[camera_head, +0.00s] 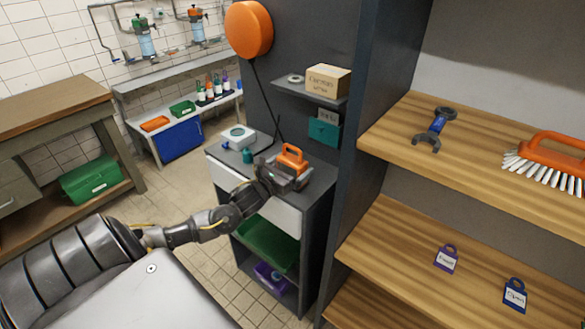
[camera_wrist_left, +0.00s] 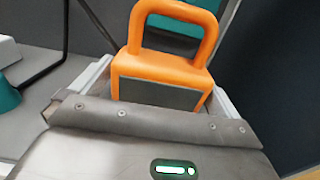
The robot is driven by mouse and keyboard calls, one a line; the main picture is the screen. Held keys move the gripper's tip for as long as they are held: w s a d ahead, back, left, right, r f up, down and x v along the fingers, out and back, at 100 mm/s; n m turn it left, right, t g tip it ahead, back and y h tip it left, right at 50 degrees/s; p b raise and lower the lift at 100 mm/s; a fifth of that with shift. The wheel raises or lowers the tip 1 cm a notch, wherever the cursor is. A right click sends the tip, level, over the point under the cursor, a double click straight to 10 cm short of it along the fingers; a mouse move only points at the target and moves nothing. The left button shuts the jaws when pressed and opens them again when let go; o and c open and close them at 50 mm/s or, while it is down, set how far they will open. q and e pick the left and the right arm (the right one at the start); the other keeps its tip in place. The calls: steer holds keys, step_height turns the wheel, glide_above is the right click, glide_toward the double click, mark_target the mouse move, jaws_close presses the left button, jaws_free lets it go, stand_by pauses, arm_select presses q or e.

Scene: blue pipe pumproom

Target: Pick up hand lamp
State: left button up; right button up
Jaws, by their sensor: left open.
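The hand lamp (camera_head: 291,158) is orange with a loop handle and stands on the grey top of a small cabinet (camera_head: 318,181). My left gripper (camera_head: 291,176) reaches in from the left at the lamp's near side. In the left wrist view the lamp (camera_wrist_left: 162,70) fills the upper middle, with its handle upward and a dark grey panel facing me. The light-coloured fingers of my left gripper (camera_wrist_left: 160,96) are open, one on each side of the lamp's body. The lamp's lower part is hidden behind the gripper housing. My right gripper is not in view.
A white device (camera_head: 238,137) and a teal object (camera_head: 247,156) stand left of the lamp on the cabinet. A small shelf with a cardboard box (camera_head: 328,80) is above. A dark upright panel (camera_head: 374,90) and wooden shelves (camera_head: 400,140) stand to the right.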

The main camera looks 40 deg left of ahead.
arm_select(q)
steer(key=shift+w, duration=0.1)
steer(key=c, duration=0.9)
steer(key=shift+r, duration=0.1)
steer(key=shift+c, duration=0.9)
